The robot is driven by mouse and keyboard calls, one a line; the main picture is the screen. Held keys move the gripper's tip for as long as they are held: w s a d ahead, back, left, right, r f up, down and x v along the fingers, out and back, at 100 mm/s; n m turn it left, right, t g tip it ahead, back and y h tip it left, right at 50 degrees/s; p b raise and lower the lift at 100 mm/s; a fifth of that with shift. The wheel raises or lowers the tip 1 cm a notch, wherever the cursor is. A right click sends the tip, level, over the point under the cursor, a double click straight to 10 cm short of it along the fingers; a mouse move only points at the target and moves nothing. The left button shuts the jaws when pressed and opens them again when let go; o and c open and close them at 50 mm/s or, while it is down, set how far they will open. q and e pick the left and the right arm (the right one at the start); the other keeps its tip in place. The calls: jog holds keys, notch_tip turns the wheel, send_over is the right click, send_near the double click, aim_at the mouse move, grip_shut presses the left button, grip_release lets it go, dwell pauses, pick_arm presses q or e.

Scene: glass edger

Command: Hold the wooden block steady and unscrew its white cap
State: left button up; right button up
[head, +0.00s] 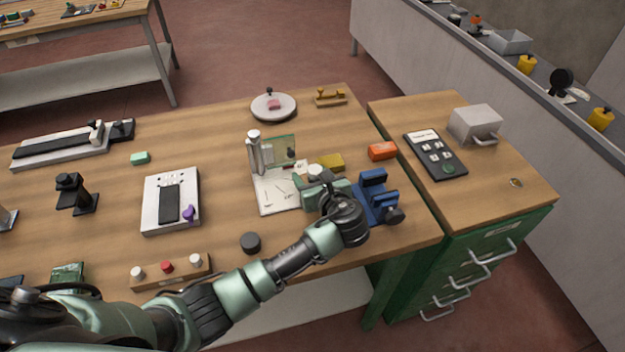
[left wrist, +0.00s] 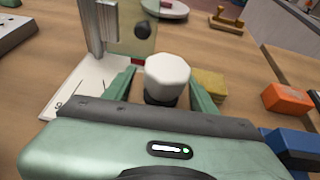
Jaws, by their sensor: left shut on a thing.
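My left gripper (head: 318,187) reaches over the front right part of the workbench and is shut. In the left wrist view its green fingers (left wrist: 166,92) stand on both sides of a white faceted cap (left wrist: 167,70) on a dark neck. The cap also shows small in the head view (head: 314,168), just behind the gripper. The wooden block under the cap is mostly hidden by the gripper; a little brown wood shows between the fingers. The cap points up and sits on the neck. My right gripper is in neither view.
A white-based stand with a metal post (head: 254,150) is close left of my gripper. A yellow block (head: 331,161) is behind it, a blue vise (head: 376,200) to its right, an orange block (head: 382,151) farther right. A dark puck (head: 251,243) lies at the front.

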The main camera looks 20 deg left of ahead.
pick_arm(q)
notch_tip(320, 180, up, 20)
jog(key=b, duration=0.1)
dwell(0.4)
jog(key=o, duration=0.8)
grip_shut()
jog(key=s+f+n+g+y, duration=0.1)
jog(key=s+f, duration=0.2)
jog(key=s, duration=0.6)
jog(key=s+f+n+g+y+b, duration=0.1)
jog(key=s+f, duration=0.3)
jog(key=s, duration=0.6)
jog(key=shift+s+f+n, duration=0.15)
jog(key=shift+s+n, duration=0.15)
